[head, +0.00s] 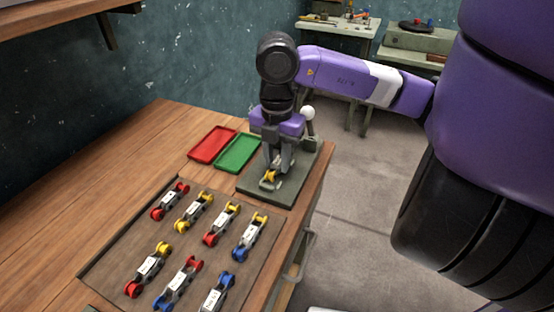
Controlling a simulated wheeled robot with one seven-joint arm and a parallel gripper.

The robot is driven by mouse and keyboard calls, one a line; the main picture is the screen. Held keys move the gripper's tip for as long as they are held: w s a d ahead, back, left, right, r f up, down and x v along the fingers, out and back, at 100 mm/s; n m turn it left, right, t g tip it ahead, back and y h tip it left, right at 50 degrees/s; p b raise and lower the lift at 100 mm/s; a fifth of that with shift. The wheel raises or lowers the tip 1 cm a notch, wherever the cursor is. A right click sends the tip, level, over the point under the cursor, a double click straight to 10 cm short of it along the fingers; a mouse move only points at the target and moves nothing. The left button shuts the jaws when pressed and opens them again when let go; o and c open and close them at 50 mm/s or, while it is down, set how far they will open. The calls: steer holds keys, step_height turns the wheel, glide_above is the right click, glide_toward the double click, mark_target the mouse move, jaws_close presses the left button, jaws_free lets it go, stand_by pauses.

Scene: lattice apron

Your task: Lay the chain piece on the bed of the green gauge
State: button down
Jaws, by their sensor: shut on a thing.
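My gripper (275,172) points down over the grey-green gauge (290,193), which stands at the far right corner of the bench. It is shut on a chain piece (270,177) with a yellow roller and a pale link. The piece is low over the middle of the gauge, at its bed. The fingers hide part of the piece and of the bed, and I cannot tell whether the piece touches the bed. A white-knobbed lever (308,114) stands upright at the gauge's back, partly behind my gripper.
A red tray (212,146) and a green tray (237,153) lie empty left of the gauge. Several chain pieces with red, yellow and blue rollers lie in rows on a brown board (130,250) in front. The bench's left side (110,170) is bare.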

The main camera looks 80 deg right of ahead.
steer(key=shift+f+b, duration=0.4)
steer(key=shift+f, duration=0.15)
steer(key=c, duration=1.1)
jaws_free()
steer(key=shift+o, duration=0.2)
steer(key=shift+r, duration=3.95)
